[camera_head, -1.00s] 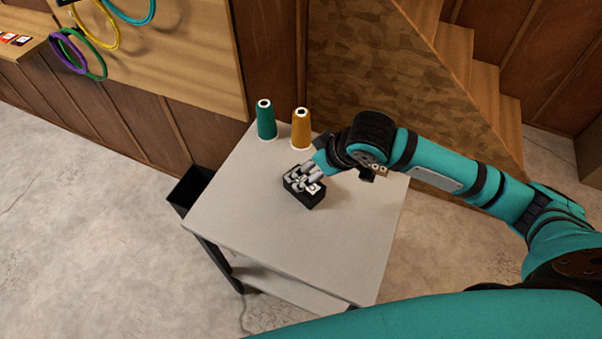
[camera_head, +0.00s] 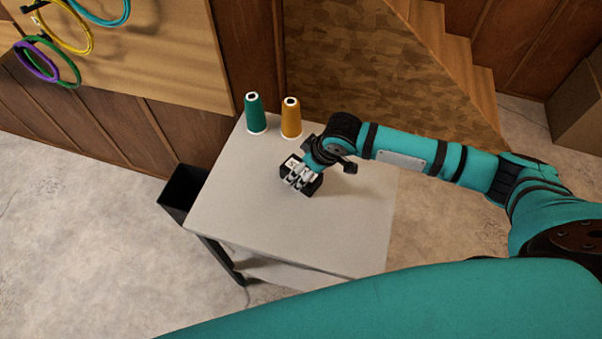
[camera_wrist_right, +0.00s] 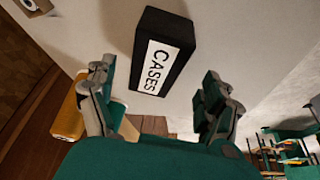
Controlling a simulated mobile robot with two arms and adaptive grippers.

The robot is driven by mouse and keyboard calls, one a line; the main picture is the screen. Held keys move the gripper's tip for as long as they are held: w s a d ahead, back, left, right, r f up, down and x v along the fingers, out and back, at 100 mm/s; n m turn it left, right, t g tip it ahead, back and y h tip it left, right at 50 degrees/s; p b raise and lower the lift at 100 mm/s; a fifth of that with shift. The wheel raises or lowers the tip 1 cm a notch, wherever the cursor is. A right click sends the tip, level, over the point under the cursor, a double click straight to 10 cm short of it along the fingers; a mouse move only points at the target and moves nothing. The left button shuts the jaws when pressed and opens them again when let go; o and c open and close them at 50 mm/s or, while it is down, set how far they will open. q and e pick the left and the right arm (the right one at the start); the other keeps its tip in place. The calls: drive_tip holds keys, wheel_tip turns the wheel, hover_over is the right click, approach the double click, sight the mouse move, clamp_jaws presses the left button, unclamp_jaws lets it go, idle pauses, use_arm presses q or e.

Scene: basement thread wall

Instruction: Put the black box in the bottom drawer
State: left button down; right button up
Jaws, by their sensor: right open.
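The black box (camera_head: 315,186) lies on the grey tabletop of the cart (camera_head: 250,205). In the right wrist view the box (camera_wrist_right: 170,25) shows a white label reading "CASES". My right gripper (camera_head: 298,181) is over the box in the head view and hides part of it. In the right wrist view my right gripper (camera_wrist_right: 157,75) is open, one finger on each side of the near end of the box, with gaps. A lower level of the cart (camera_head: 275,272) shows under the top; I cannot tell whether it is the bottom drawer. My left gripper is out of view.
A green thread cone (camera_head: 255,115) and an orange thread cone (camera_head: 291,118) stand at the cart's back edge. A black open-topped bin (camera_head: 182,190) is at the cart's left side. The front of the tabletop is clear. Wooden stairs (camera_head: 455,60) rise behind.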

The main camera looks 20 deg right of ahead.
sight(304, 171)
drive_tip(key=x, duration=0.5)
drive_tip(key=shift+w+d+f+p, duration=0.15)
drive_tip(key=shift+w+f+p, duration=0.15)
drive_tip(key=shift+p, duration=0.1)
drive_tip(key=shift+s, duration=0.1)
drive_tip(key=shift+c, duration=0.2)
drive_tip(key=c, duration=1.4)
drive_tip(key=shift+o, duration=0.2)
drive_tip(key=shift+r, duration=0.1)
